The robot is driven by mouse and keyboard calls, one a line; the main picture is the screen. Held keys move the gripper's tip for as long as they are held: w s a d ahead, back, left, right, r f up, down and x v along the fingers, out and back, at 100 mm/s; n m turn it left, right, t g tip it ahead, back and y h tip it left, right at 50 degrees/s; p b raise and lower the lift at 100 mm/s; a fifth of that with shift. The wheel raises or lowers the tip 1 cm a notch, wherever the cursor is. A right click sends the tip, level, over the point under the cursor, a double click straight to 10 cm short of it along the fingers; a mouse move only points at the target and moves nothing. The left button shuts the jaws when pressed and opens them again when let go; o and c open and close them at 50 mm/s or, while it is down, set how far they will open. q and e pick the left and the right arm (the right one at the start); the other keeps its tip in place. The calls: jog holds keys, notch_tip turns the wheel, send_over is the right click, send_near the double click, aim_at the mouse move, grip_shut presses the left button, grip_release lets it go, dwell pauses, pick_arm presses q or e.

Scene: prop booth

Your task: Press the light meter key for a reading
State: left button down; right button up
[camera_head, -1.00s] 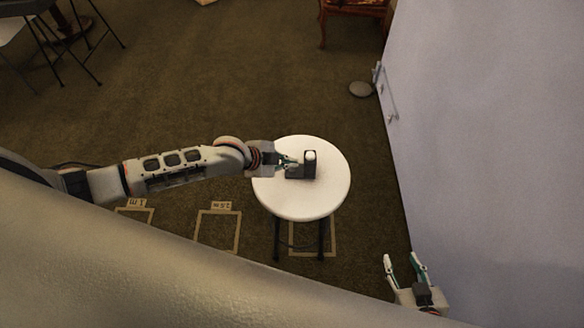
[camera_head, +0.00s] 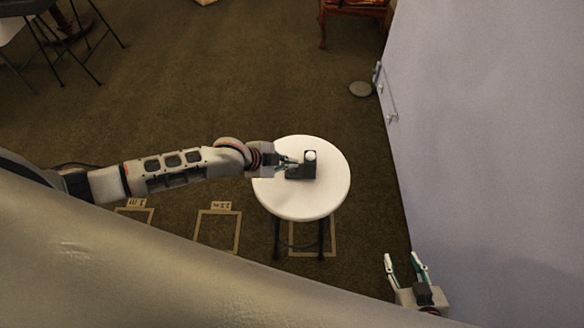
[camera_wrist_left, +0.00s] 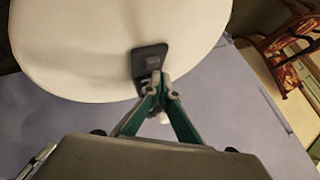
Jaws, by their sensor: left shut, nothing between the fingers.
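The light meter (camera_head: 309,168) is a small dark block with a white dome, on the round white table (camera_head: 310,204) in the head view. In the left wrist view the dark meter (camera_wrist_left: 149,58) shows a raised block on its face, just beyond the fingertips. My left gripper (camera_head: 293,163) reaches in from the left over the table, its fingertips at the meter. In the left wrist view its green fingers (camera_wrist_left: 158,88) are shut together with nothing between them and partly hide the meter. I cannot tell whether they touch it. My right gripper (camera_head: 405,258) is open and empty at the lower right.
A pale wall panel (camera_head: 490,130) stands right of the table. A grey disc-shaped base (camera_head: 360,89) lies on the carpet beside it. A wooden chair (camera_head: 350,8) is at the back. Taped squares (camera_head: 217,230) mark the floor. The table's right side is clear.

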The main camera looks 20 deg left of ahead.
aim_at(290, 170)
pick_arm(q)
jog(key=shift+f, duration=0.65)
dwell(0.7)
dwell(0.3)
jog(key=shift+r+p, duration=0.75)
jog(key=shift+r, duration=0.15)
notch_tip(290, 170, up, 3)
jog(key=p, duration=0.3)
jog(key=shift+r+p, duration=0.4)
jog(key=shift+r, duration=0.6)
